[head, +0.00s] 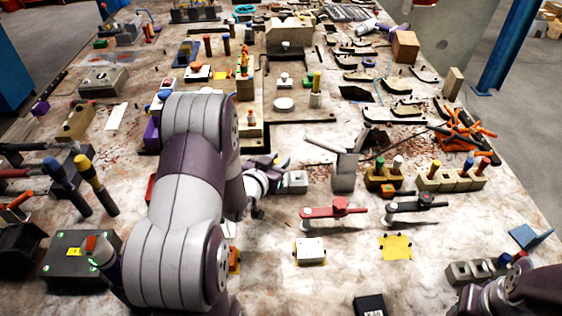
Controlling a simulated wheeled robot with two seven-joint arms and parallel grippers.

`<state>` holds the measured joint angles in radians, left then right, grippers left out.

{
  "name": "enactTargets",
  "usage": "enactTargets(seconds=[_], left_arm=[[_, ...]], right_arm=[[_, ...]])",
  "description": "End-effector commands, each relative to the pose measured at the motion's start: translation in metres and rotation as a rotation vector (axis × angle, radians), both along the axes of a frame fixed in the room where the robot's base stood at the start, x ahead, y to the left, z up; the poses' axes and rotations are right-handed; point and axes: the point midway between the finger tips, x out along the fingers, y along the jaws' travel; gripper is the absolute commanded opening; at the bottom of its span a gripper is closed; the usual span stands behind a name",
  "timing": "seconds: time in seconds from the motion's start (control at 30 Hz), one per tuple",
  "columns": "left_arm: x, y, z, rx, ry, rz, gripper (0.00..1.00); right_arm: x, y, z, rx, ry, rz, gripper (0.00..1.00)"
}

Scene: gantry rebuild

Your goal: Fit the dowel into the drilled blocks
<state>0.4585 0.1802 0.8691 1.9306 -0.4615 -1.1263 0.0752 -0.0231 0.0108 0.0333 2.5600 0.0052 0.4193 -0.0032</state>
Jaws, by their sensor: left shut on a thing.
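My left gripper (272,173) is near the middle of the table, partly hidden behind my own wrist. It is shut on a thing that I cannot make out. A brown drilled block (381,183) stands to its right, with several colour-topped dowels upright in it. A longer beige drilled block (449,181) stands further right, also holding colour-topped dowels. A grey block with open holes (461,274) lies at the lower right. My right gripper (478,300) is at the bottom right corner; its fingers do not show clearly.
A red-handled clamp (340,207) and a black-handled clamp (416,203) lie in front of the blocks. A grey upright bracket (344,172) stands beside the brown block. A white box (310,250) sits nearer. Orange clamps (463,131) lie behind.

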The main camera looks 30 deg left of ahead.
Motion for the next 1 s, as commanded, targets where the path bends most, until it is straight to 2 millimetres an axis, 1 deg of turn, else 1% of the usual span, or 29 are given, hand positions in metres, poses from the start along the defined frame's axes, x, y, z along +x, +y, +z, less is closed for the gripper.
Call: enactTargets(seconds=[0.1, 0.63, 1.0], left_arm=[[-0.0026, 0.0041, -0.0018, -0.001, 0.003, 0.007, 0.00], [-0.0027, 0.0044, -0.0024, -0.002, 0.004, 0.008, 0.00], [-0.0033, 0.0042, -0.0096, -0.003, 0.006, 0.007, 0.00]], right_arm=[[0.0001, 0.0000, -0.0006, 0.000, 0.000, 0.000, 0.43], [0.0000, 0.0000, -0.0012, 0.000, 0.000, 0.000, 0.43], [-0.0001, 0.0001, -0.0065, 0.000, 0.000, 0.000, 0.43]])
